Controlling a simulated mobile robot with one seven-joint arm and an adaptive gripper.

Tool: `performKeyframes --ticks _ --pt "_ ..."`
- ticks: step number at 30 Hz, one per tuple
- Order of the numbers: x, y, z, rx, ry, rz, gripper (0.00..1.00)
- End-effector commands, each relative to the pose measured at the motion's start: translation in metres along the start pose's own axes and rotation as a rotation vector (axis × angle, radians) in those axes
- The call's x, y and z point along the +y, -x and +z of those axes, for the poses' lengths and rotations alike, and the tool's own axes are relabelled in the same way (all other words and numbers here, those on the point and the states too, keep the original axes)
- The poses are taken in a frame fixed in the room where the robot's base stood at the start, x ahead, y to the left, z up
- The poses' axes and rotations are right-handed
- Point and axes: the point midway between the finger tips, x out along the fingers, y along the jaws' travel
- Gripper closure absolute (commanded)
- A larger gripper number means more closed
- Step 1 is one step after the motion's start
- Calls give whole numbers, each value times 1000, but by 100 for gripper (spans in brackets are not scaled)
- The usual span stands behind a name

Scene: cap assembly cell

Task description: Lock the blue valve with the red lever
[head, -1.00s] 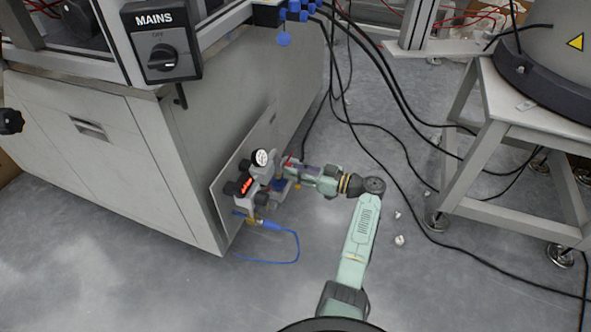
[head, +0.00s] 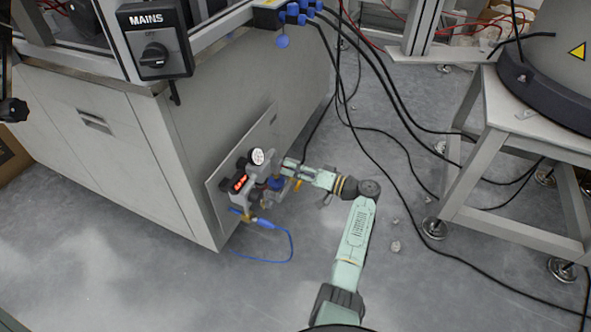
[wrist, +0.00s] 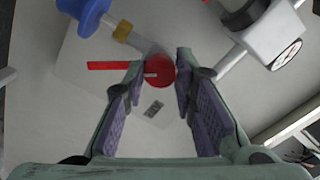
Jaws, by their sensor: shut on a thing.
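The blue valve (head: 275,184) is on the pipework at the front of the panel low on the cabinet side. A blue round part (wrist: 90,12) shows at the top left of the wrist view, on a pipe with a brass fitting. The red lever shows in the wrist view as a flat red bar (wrist: 108,65) pointing left and a round red part (wrist: 161,70). My gripper (wrist: 160,62) has its fingertips on either side of the round red part and is shut on it. In the head view my gripper (head: 290,168) hides the red lever.
A gauge (head: 258,156) and a red-lit display (head: 240,184) stand close left of my gripper. A blue hose (head: 290,240) loops on the floor below. A grey stand (head: 480,160) is at the right.

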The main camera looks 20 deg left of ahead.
Motion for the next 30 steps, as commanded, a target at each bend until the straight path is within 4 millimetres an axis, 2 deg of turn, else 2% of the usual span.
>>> performKeyframes --ticks 15,30 --pt "-2 0 -2 -1 -447 -1 100" --pt "-1 0 -1 0 -630 0 100"
